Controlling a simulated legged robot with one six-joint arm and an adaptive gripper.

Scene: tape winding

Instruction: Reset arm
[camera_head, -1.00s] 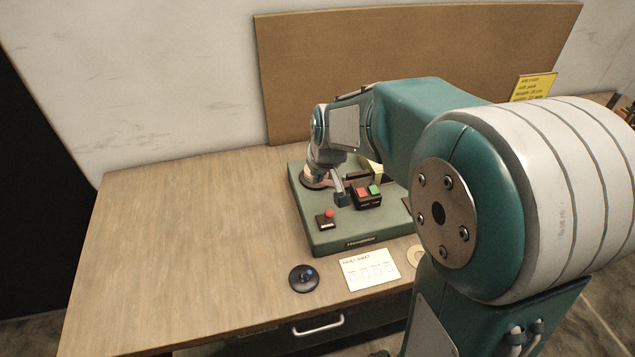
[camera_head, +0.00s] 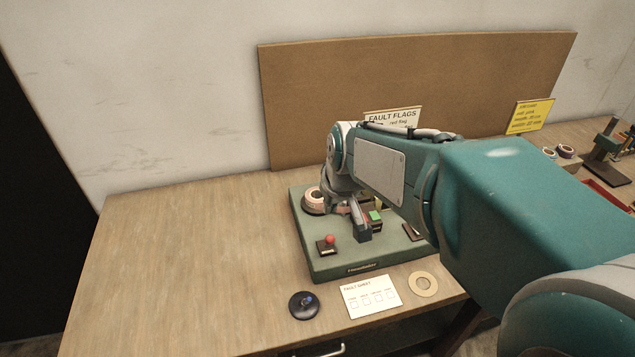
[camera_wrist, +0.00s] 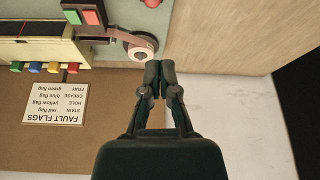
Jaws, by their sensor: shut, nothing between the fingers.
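My gripper (camera_wrist: 160,75) is shut and empty in the wrist view, its two dark fingertips together. In the head view my gripper (camera_head: 361,231) hangs over the green machine base (camera_head: 340,262), partly hidden by my arm. The wrist view shows a roll of tape (camera_wrist: 140,47) just left of and beyond the fingertips. The same roll (camera_head: 315,201) sits at the back left of the machine base in the head view. A green button (camera_head: 375,216) shows right of my gripper, and a red knob (camera_head: 329,239) stands at the front left.
A fault sheet (camera_head: 371,297), a black round object (camera_head: 303,305) and a tan ring (camera_head: 423,284) lie at the table's front. A brown board (camera_head: 400,80) stands behind, with a FAULT FLAGS sign (camera_head: 393,117). The left part of the wooden table (camera_head: 170,270) is clear.

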